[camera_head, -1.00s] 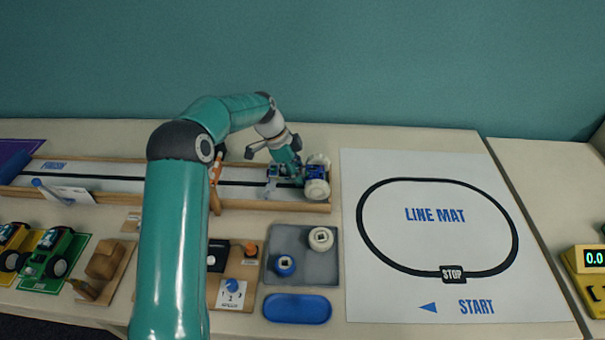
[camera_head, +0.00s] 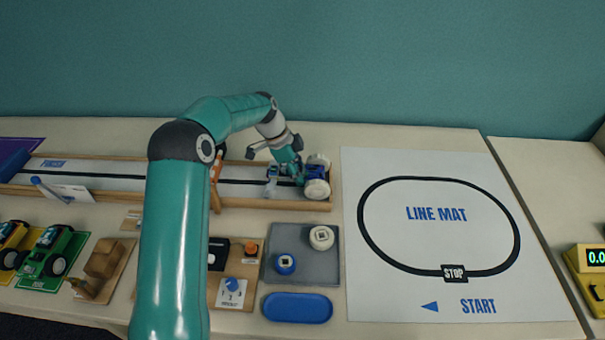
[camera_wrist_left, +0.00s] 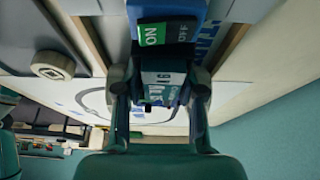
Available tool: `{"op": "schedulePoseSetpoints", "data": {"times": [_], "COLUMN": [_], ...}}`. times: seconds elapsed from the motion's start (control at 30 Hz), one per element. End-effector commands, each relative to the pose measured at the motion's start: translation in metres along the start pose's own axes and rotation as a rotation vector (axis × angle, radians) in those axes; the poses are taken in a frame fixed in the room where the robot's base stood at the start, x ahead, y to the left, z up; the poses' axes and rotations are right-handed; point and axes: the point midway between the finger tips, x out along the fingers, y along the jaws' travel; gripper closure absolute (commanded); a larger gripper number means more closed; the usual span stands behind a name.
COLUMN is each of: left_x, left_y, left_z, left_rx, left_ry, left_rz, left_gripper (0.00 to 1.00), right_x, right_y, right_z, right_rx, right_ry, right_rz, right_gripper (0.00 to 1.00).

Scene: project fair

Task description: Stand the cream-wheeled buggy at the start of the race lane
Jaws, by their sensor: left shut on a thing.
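The cream-wheeled buggy (camera_head: 316,171) has a blue body and is at the right end of the race lane (camera_head: 110,181), between the wooden side rails. My left gripper (camera_head: 286,178) reaches down over the lane and is shut on the buggy's left part. In the left wrist view the blue buggy (camera_wrist_left: 170,12), with a green-and-black label, lies between the two fingers of my gripper (camera_wrist_left: 158,100). Whether all its wheels touch the lane is hidden. My right gripper is not in view.
A wooden gate (camera_head: 215,187) crosses the lane left of my gripper. The line mat (camera_head: 440,250) lies to the right.

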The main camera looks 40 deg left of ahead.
Motion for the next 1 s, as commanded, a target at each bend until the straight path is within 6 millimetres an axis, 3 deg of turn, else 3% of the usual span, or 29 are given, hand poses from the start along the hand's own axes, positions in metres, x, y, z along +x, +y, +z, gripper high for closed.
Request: {"op": "schedulePoseSetpoints", "data": {"times": [0.23,0.37,0.77,0.8,0.93,1.0], "left_x": [0.0033,0.0050,0.0051,0.0051,0.0045,0.0041], "left_y": [0.0017,0.0018,0.0019,0.0018,0.0013,0.0010], "left_z": [-0.0062,-0.0077,-0.0085,-0.0085,-0.0072,-0.0065], "left_rx": [0.003,0.004,0.004,0.003,0.003,0.002], "left_ry": [0.008,0.008,0.008,0.008,0.006,0.005], "left_rz": [0.005,0.006,0.006,0.006,0.004,0.004], "left_gripper": [0.91,1.00,1.00,0.55,0.34,0.33], "right_x": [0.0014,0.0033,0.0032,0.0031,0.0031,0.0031], "right_y": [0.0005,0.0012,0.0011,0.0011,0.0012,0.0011], "right_z": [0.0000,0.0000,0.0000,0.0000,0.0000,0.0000], "right_rx": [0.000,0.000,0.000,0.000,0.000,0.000], "right_ry": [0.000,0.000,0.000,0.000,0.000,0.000], "right_rz": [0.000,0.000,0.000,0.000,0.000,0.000], "right_gripper": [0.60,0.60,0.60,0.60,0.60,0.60]}}
